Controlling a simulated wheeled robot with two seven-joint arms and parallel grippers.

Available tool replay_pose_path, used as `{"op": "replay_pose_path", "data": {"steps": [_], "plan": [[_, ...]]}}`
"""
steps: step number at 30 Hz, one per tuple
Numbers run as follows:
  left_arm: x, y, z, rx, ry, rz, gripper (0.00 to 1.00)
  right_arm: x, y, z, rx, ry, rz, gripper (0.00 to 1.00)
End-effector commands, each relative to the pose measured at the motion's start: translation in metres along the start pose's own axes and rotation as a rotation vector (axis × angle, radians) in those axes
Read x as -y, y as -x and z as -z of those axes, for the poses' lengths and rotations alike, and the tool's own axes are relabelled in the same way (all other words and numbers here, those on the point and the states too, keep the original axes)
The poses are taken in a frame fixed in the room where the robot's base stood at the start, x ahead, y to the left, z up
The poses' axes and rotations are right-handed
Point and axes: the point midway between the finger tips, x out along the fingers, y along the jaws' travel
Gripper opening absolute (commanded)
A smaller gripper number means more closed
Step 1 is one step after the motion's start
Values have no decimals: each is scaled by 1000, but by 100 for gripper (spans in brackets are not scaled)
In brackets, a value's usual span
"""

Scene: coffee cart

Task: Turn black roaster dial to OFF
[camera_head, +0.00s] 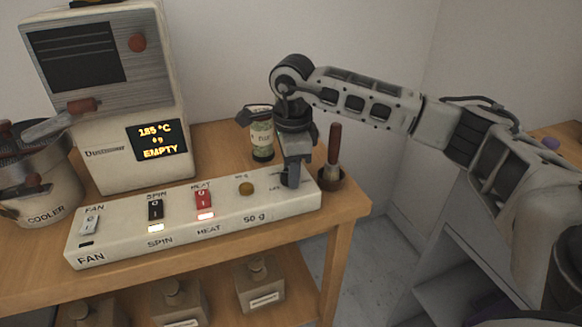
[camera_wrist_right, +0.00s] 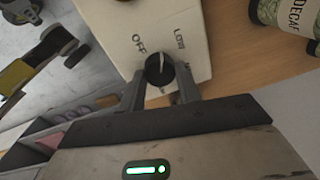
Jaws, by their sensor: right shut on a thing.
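The black dial (camera_wrist_right: 158,71) sits at one end of the white control panel (camera_wrist_right: 117,20). Its pale pointer line aims between the printed OFF and LOW labels in the right wrist view. My right gripper (camera_wrist_right: 161,86) has one finger on each side of the dial and is shut on it. In the head view my right gripper (camera_head: 291,176) reaches down onto the right end of the panel (camera_head: 232,222) and hides the dial. My left gripper is not in view.
A small brush-like tool (camera_head: 334,150) with a brown handle stands right of the gripper in a dark holder. A green-labelled jar (camera_head: 262,137) stands behind the panel. The roaster (camera_head: 105,95) and cooler (camera_head: 45,195) fill the left. The wooden table's (camera_head: 355,207) right edge is close.

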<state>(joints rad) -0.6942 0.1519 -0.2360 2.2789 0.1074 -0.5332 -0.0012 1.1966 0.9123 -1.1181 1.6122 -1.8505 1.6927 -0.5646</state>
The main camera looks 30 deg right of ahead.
Motion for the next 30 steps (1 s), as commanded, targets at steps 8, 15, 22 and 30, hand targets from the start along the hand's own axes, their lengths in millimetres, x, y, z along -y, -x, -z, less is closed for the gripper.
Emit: {"op": "replay_pose_path", "data": {"steps": [8, 15, 22, 30], "plan": [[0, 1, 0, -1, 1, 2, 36, 2, 1, 0, 20, 259, 3, 11], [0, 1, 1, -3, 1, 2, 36, 3, 1, 0, 35, 469, 4, 11], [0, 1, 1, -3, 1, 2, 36, 3, 1, 0, 45, 623, 5, 11], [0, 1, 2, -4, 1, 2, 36, 4, 1, 0, 53, 722, 5, 11]]}}
